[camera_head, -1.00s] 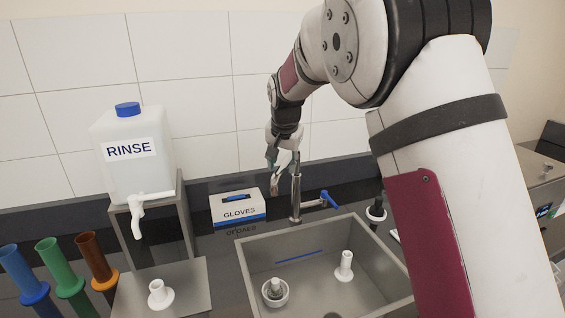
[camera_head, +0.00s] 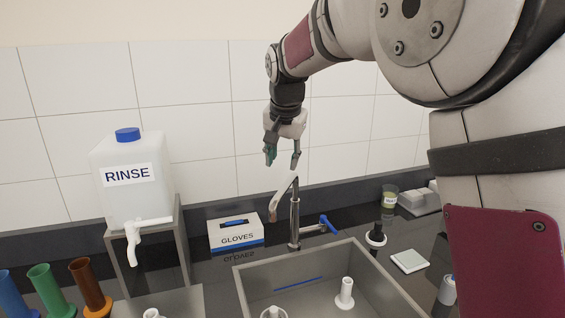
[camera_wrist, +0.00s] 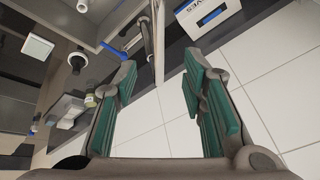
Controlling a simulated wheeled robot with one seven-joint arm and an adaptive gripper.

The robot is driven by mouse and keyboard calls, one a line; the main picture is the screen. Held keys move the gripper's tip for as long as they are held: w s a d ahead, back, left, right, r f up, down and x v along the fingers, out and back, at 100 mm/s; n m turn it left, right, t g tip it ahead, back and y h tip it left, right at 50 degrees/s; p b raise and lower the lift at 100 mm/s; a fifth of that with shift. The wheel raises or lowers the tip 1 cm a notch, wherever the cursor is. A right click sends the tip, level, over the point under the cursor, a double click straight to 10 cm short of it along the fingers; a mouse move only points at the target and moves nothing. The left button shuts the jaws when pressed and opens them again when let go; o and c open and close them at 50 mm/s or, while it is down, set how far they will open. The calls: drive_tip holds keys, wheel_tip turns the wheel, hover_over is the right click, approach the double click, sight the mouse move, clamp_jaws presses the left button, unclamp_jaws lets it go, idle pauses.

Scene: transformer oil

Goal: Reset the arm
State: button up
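My arm reaches in from the upper right in the head view. My gripper (camera_head: 283,158) hangs above the faucet (camera_head: 294,215), pointing down, near the tiled wall. In the wrist view my gripper (camera_wrist: 158,75) has its two green-padded fingers spread wide apart, with nothing between the pads. The faucet (camera_wrist: 152,40) shows beyond the fingertips there, and I see no contact with it.
A sink (camera_head: 243,278) lies below, with white fittings inside. A gloves box (camera_head: 236,233) and a RINSE jug (camera_head: 127,175) on a stand are at left. Colored tubes (camera_head: 45,285) stand at far left. A white scale-like pad (camera_head: 410,261) and a small jar (camera_head: 390,196) are at right.

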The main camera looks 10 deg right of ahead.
drive_tip(key=s+d+r+n, duration=0.15)
drive_tip(key=s+d, duration=0.25)
drive_tip(key=s, duration=0.5)
drive_tip(key=s+d+r+n, duration=0.1)
drive_tip(key=s+d+r, duration=0.15)
drive_tip(key=s, duration=0.55)
drive_tip(key=s+d+f+n, duration=0.1)
drive_tip(key=s+f, duration=0.2)
drive_tip(key=s, duration=0.7)
drive_tip(key=s+d+f+n, duration=0.2)
drive_tip(key=s+f, duration=0.2)
drive_tip(key=s, duration=0.6)
drive_tip(key=shift+t, duration=0.3)
drive_tip(key=shift+d+n, duration=0.1)
drive_tip(key=shift+n, duration=0.15)
